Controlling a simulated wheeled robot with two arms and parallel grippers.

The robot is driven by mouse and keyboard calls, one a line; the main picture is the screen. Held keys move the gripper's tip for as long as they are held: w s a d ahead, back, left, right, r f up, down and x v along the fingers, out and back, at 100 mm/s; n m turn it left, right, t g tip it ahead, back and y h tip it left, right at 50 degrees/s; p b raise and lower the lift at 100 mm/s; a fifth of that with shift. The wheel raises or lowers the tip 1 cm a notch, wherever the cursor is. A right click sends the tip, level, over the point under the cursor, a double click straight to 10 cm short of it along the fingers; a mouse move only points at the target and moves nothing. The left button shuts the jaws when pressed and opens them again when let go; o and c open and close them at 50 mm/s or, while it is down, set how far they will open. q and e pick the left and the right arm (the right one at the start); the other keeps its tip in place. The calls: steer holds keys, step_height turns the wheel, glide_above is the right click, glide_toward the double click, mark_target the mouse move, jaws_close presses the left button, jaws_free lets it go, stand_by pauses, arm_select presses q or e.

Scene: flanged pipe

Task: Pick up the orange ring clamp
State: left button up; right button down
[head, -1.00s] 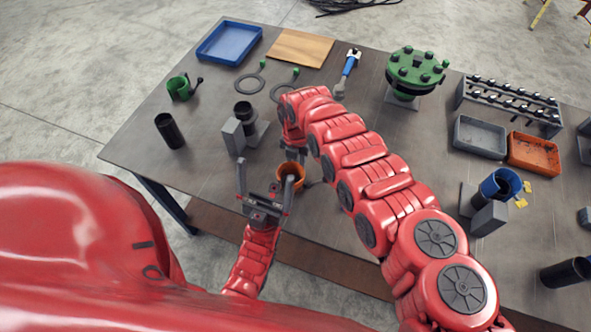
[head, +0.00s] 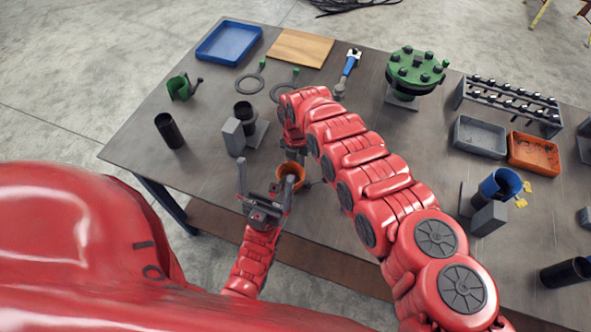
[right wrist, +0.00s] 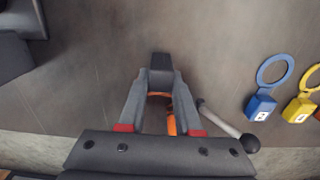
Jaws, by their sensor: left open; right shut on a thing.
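The orange ring clamp (head: 290,175) is at the table's near edge in the head view, just below my right gripper (head: 291,156). In the right wrist view the fingers of my right gripper (right wrist: 160,80) are closed in, and orange parts of the clamp (right wrist: 171,124) show between and behind them. A grey lever with a black ball knob (right wrist: 249,142) sticks out beside it. The fingers hide much of the clamp, and I cannot tell whether it touches the table. My left gripper (head: 265,183) is open and empty, its fingers apart, just left of the clamp.
A grey block fixture (head: 234,137) with a black pipe piece stands behind the clamp. A black tube (head: 169,130) and a green clamp (head: 181,88) are to the left. A blue tray (head: 229,43) is at the far left. Blue (right wrist: 262,105) and yellow tags show in the wrist view.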

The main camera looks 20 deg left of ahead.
steer(key=shift+w+r, duration=0.1)
steer(key=shift+r, duration=0.25)
step_height(320, 180, up, 8)
steer(key=b, duration=0.2)
steer(key=shift+r+b, duration=0.1)
steer(key=shift+b, duration=0.2)
steer(key=shift+r, duration=0.55)
stand_by(0.3)
